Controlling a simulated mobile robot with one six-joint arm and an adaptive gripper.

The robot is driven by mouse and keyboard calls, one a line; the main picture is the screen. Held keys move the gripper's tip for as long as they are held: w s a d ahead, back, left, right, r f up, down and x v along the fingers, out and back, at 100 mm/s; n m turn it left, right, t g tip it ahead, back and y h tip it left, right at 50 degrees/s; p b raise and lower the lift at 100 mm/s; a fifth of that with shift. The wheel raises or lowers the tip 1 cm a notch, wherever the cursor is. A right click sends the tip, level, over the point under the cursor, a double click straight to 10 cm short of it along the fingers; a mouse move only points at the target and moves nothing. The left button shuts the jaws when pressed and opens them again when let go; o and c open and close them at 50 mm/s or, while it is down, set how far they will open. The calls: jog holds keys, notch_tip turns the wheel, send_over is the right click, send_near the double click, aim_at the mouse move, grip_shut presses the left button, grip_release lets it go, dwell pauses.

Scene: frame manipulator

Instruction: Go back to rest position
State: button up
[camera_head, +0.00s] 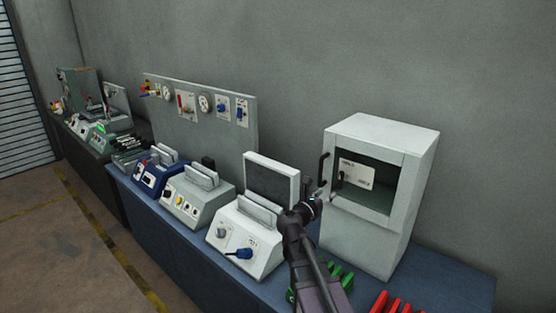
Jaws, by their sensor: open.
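My gripper (323,192) is at the end of my dark arm, which reaches up from the bottom of the picture. It is open and small in this view. It is just in front of the left edge of a white box-shaped cabinet (414,202), close to a dark upright handle (323,169). I cannot tell whether the gripper touches the handle or the cabinet. No object shows between the fingers. The cabinet has a dark window, with a white label inside.
A white device (262,266) with a blue knob and raised screen stands left of my arm on the blue bench (456,289). Green parts (341,273) and red parts (396,304) lie near the front. A panel (165,83) stands behind more devices. Floor at left is clear.

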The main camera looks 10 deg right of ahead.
jog(key=s+a+f+m+g+y+b, duration=0.1)
jog(key=s+f+m+g+y+b, duration=0.25)
jog(key=f+m, duration=0.5)
jog(key=s+a+f+m+g+y+b, duration=0.1)
jog(key=s+a+f+m+g+y, duration=0.2)
jog(key=s+f+m, duration=0.5)
jog(key=s+a+f+m+g+y+b, duration=0.3)
jog(key=s+a+f+m+y, duration=0.4)
jog(key=a+f+m, duration=0.3)
jog(key=shift+s+a+m+g+y, duration=0.25)
jog(key=shift+s+m+g+y, duration=0.15)
jog(key=shift+m+g, duration=0.35)
